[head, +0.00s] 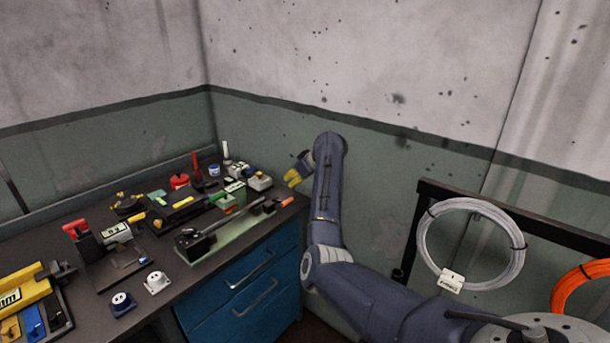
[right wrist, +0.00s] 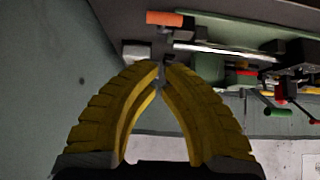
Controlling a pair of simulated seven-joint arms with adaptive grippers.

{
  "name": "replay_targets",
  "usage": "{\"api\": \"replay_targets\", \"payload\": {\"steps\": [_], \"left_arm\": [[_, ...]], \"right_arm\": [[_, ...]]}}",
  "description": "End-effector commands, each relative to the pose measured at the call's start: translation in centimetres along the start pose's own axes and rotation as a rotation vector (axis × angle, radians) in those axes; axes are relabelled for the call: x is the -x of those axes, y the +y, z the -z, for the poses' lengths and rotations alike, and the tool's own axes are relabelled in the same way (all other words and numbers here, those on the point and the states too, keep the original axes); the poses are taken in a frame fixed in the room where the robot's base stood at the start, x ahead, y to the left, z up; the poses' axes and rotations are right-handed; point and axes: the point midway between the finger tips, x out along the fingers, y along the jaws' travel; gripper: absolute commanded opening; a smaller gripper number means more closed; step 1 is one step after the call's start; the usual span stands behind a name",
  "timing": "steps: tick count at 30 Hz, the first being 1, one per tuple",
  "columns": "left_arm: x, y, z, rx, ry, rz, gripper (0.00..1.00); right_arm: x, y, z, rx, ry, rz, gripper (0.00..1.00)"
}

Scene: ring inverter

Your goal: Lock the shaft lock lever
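A long device on a green base (head: 225,240) lies along the front of the bench, with a metal shaft (head: 240,212) running over it. An orange-ended handle (head: 286,202) sits at its right end, by the bench edge. I take it for the shaft lock lever but cannot be sure. It shows in the right wrist view as an orange grip (right wrist: 165,18) on a grey stem. My right gripper (head: 293,178) is behind and above this end in the head view. Its yellow fingertips (right wrist: 161,66) are brought together, with nothing clearly held. My left gripper is out of view.
The dark bench (head: 60,245) is crowded with tools. A red-handled clamp (head: 76,230), white and blue knobs (head: 157,281) and a yellow tool (head: 25,288) stand at left. Blue drawers (head: 245,290) are below. A rack with a white cable coil (head: 470,245) stands right of my arm.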

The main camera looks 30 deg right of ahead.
Motion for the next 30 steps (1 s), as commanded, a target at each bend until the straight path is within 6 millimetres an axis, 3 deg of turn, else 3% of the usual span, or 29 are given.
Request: {"api": "replay_targets", "payload": {"steps": [7,17,25,30], "left_arm": [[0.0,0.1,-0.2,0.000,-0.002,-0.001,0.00],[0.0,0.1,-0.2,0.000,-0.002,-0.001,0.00],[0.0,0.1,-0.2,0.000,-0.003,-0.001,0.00],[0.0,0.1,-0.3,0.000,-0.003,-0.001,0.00]], "right_arm": [[3.9,0.0,-0.1,0.001,0.003,-0.002,0.00],[6.3,0.0,-0.2,0.001,0.002,-0.001,0.00],[8.5,-1.1,4.3,-0.071,0.115,0.040,0.00],[8.8,-0.9,5.1,-0.147,0.165,0.050,0.00]]}}
